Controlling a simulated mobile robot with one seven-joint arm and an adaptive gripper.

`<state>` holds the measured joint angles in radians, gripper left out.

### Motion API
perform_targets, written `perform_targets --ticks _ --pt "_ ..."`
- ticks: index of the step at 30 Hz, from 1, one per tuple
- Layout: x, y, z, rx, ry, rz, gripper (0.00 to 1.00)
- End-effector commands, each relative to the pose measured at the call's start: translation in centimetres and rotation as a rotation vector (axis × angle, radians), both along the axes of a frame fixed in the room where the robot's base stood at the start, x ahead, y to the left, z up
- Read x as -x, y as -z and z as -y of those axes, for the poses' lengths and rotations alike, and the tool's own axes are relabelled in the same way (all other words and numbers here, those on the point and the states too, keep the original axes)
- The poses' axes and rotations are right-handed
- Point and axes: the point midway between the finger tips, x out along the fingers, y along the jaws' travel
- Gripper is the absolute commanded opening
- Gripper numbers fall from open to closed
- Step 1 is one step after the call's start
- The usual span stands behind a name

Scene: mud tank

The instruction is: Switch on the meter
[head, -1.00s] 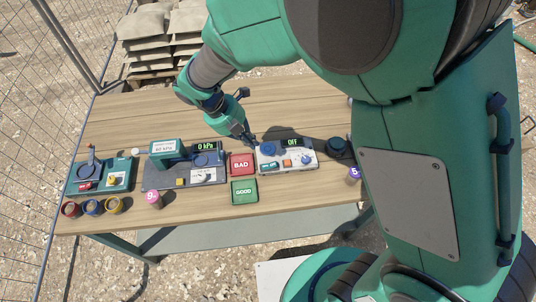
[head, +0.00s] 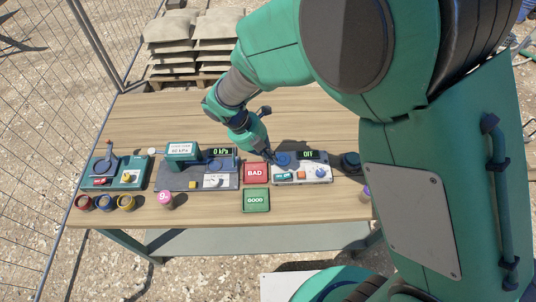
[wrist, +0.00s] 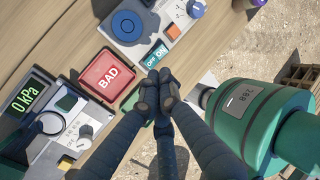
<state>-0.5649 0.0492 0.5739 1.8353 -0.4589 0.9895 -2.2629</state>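The meter (head: 310,166) is a pale box on the table; its small display (head: 307,155) reads OFF. In the head view my gripper (head: 269,153) is over the meter's left end.
A red BAD block (head: 255,172) and a green GOOD block (head: 256,200) lie left of the meter. Farther left are a gauge unit (head: 197,180) showing 0 kPa, a green box (head: 115,174), a pink-topped weight (head: 165,199) and coloured rings. The back of the table is clear.

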Motion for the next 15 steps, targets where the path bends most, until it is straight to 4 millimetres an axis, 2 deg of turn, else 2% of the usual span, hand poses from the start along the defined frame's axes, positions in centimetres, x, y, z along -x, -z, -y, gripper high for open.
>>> perform_targets --ticks 3,15 --pt "0.1 2.0 1.0 0.002 0.001 -0.002 0.00" --pt "0.1 7.5 3.6 0.001 0.000 -0.002 0.00"
